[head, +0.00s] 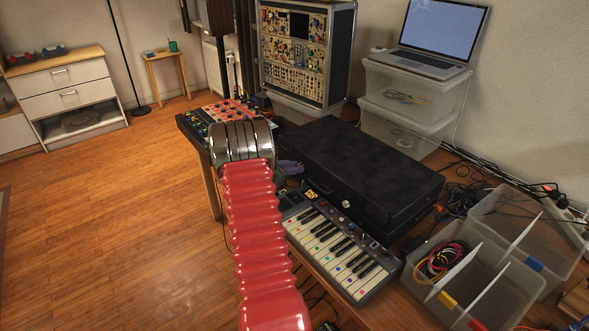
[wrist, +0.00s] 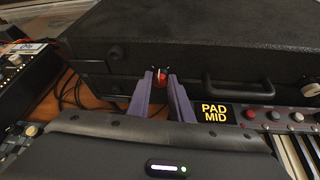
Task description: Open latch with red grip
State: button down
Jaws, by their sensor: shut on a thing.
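A black case (head: 350,165) lies flat with its lid down behind the small keyboard. Its front face and dark carry handle (wrist: 236,92) show in the wrist view. The latch with the red grip (wrist: 159,77) sits on the case front, left of the handle. My gripper (wrist: 160,82) has purple fingers and is shut on the red grip at their tips. In the head view my gripper (head: 290,167) is small at the case's left front, and the red grip is hidden there. I cannot tell whether the latch is fastened.
The keyboard (head: 338,250) stands close in front of the case. Clear bins with cables (head: 440,262) stand at the right.

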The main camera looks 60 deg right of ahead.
jog(key=shift+w+d+f+n+g+y, duration=0.15)
jog(key=shift+n+g+y, duration=0.2)
jog(key=shift+n+g, duration=0.4)
jog(key=shift+w+a+n+g+y, duration=0.1)
jog(key=shift+n+g+y, duration=0.2)
jog(key=shift+n+g, duration=0.5)
jog(key=shift+w+d+f+n+g+y, duration=0.15)
jog(key=shift+n+g+y, duration=0.25)
jog(key=shift+n, duration=0.65)
jog(key=shift+r, duration=0.1)
jog(key=c, duration=1.6)
grip_release()
jog(key=shift+r, duration=0.1)
jog(key=shift+f+v, duration=0.15)
jog(key=shift+v, duration=3.3)
jog(key=shift+f+v, duration=0.15)
jog(key=shift+v, duration=3.3)
